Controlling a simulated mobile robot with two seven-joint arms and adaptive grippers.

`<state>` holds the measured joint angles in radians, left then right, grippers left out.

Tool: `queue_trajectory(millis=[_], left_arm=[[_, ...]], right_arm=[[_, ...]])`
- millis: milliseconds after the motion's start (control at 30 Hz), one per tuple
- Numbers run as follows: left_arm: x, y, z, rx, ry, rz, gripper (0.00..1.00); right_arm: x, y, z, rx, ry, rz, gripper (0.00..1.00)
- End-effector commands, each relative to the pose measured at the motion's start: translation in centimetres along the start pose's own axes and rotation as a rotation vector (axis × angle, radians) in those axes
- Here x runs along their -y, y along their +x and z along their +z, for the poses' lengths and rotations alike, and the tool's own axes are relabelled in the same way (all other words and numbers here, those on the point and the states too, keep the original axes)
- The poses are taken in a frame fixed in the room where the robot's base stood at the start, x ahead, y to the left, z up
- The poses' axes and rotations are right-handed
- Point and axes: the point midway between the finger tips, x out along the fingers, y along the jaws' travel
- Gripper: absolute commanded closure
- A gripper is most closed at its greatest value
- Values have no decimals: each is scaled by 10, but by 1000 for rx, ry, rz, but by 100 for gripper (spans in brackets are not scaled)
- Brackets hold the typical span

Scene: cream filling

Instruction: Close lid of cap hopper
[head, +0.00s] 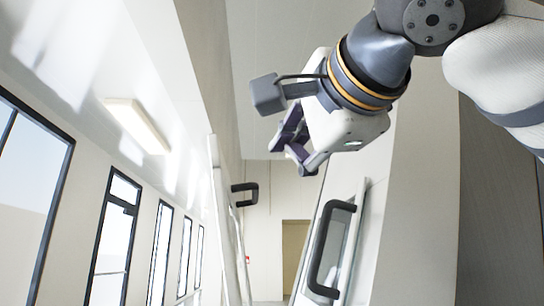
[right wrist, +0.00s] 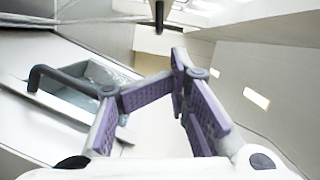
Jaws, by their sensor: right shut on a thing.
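My right gripper (head: 300,148) is high in the middle of the head view, above two dark handles. Its purple-padded fingers come together at the tips in the right wrist view (right wrist: 180,72). It is shut, but I cannot make out what is between the fingers. A glazed panel (head: 335,247) with a dark handle (head: 318,268) is below it; this handle also shows in the right wrist view (right wrist: 60,78), left of the fingers and apart from them. A white panel (head: 222,225) with another dark handle (head: 247,192) stands further left. I cannot tell which panel is the hopper lid. My left gripper is not in view.
A pale wall with dark-framed windows (head: 112,240) runs along the left. A tall cream surface (head: 425,180) stands to the right, below my right arm. A tan door (head: 295,245) is at the far end. The space around the fingers looks open.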

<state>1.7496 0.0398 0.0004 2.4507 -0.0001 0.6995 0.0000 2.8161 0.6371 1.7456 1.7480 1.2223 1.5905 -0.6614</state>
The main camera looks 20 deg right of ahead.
Motion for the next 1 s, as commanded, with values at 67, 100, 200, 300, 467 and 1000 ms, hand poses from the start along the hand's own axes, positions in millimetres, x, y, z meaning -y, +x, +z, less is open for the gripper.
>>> queue_trajectory(millis=[67, 100, 200, 300, 467, 1000], left_arm=[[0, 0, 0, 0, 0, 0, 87], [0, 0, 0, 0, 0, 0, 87], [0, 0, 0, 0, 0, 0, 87], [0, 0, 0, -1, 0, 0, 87], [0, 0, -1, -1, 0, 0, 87], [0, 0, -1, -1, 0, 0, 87]], right_arm=[[-2, 19, 0, 0, 0, 7, 100], [-2, 28, 1, 1, 0, 7, 100], [-2, 50, 1, 0, -1, 6, 100], [-1, 61, 11, 3, -5, 1, 100], [-1, 66, 32, 1, -3, 2, 100], [-1, 69, 40, -1, -6, 3, 100]])
